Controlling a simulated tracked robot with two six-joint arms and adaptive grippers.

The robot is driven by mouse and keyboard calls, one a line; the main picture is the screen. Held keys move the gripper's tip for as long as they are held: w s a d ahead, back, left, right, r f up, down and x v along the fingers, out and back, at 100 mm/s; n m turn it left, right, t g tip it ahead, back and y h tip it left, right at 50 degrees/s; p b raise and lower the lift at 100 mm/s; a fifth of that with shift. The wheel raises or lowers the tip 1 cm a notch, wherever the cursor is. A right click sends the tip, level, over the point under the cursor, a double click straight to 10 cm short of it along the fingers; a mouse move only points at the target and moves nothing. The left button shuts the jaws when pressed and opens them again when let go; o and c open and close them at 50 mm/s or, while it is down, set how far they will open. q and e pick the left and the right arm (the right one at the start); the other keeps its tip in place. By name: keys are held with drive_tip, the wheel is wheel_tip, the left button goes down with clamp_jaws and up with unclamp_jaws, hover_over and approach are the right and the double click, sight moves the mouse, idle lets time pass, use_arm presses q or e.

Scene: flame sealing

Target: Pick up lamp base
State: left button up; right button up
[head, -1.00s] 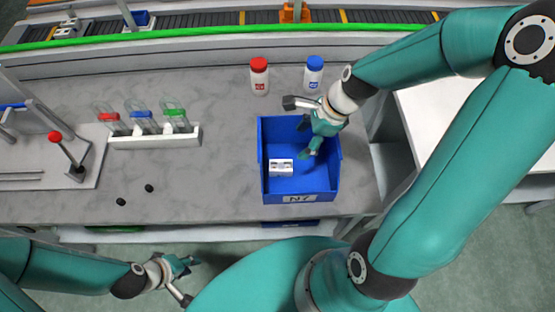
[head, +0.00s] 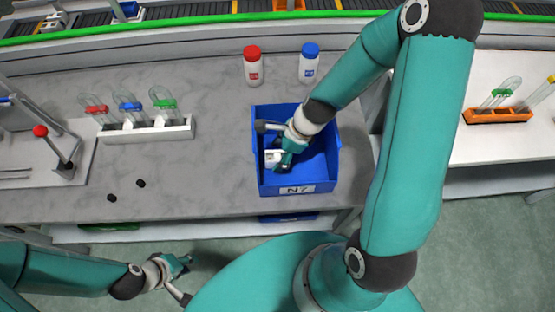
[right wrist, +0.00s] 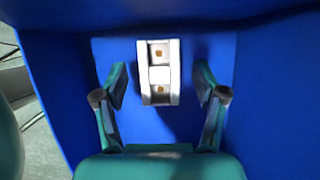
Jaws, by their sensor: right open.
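The lamp base seems to be the small white block (head: 272,158) lying in the blue bin (head: 326,172) marked N7. In the right wrist view the white block (right wrist: 159,73) shows two recesses with brownish spots and lies on the blue floor. My right gripper (head: 279,148) reaches down into the bin, partly covering the block. Its open fingers (right wrist: 160,90) stand to either side of the block in the right wrist view, with gaps on both sides. My left gripper (head: 185,278) hangs in front of the table, away from the bin; its opening is unclear.
A red-capped bottle (head: 252,66) and a blue-capped bottle (head: 309,63) stand behind the bin. A white rack (head: 150,132) with three capped tubes is at left. An orange tube rack (head: 497,116) is on the right table. Bare table lies between the white rack and bin.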

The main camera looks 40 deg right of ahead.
drive_tip(key=shift+w+a+f, duration=0.15)
drive_tip(key=shift+a+f, duration=0.05)
drive_tip(key=shift+f, duration=0.45)
drive_tip(key=shift+r, duration=0.1)
drive_tip(key=c, duration=1.2)
drive_tip(key=shift+c, duration=0.2)
drive_tip(key=shift+r, duration=0.15)
